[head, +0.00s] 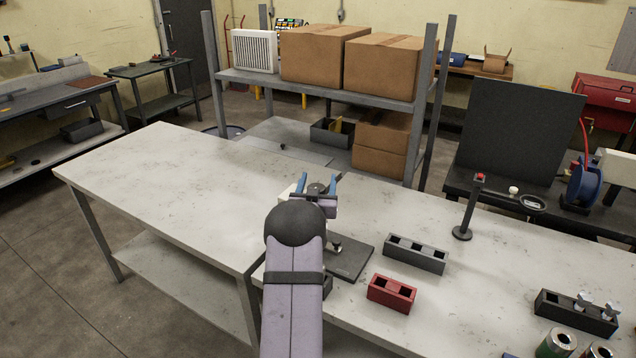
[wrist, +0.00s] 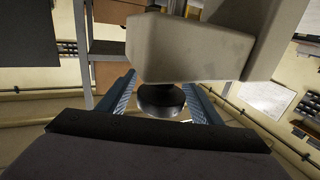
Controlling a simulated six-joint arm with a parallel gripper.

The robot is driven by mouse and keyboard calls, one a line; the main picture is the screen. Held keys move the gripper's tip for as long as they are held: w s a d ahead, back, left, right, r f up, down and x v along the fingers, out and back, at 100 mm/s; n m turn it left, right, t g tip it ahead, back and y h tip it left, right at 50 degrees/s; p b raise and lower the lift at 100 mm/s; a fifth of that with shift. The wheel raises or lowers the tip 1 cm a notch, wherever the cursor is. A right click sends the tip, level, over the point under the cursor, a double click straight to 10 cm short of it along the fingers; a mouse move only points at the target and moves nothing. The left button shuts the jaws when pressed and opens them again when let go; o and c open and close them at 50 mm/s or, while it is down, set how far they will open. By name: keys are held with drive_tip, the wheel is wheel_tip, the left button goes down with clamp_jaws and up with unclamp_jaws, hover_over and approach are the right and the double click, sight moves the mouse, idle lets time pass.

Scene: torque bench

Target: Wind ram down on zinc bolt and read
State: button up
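My gripper (head: 318,184) is at the press, its two blue fingers standing either side of a dark round ram knob (wrist: 161,98) under the cream press head (wrist: 195,45). The fingers are spread about as wide as the knob; I cannot tell whether they touch it. My wrist and arm hide most of the press in the head view. Silver bolts (head: 584,300) stand in a dark block (head: 549,304) at right. No reading is legible.
A grey block with openings (head: 415,255) and a red block (head: 391,293) lie right of the press. A black post (head: 467,211) stands farther right, and cans (head: 557,345) are at the front right. The left bench top (head: 165,185) is mostly clear.

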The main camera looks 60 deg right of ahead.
drive_tip(key=shift+a+f, duration=0.15)
drive_tip(key=shift+s+a+b, duration=0.2)
drive_tip(key=shift+a+b, duration=0.2)
drive_tip(key=shift+a, duration=0.1)
drive_tip(key=b+v, duration=0.1)
drive_tip(key=v, duration=0.3)
drive_tip(key=shift+b, duration=0.35)
drive_tip(key=shift+b+v, duration=0.35)
drive_tip(key=shift+v, duration=0.65)
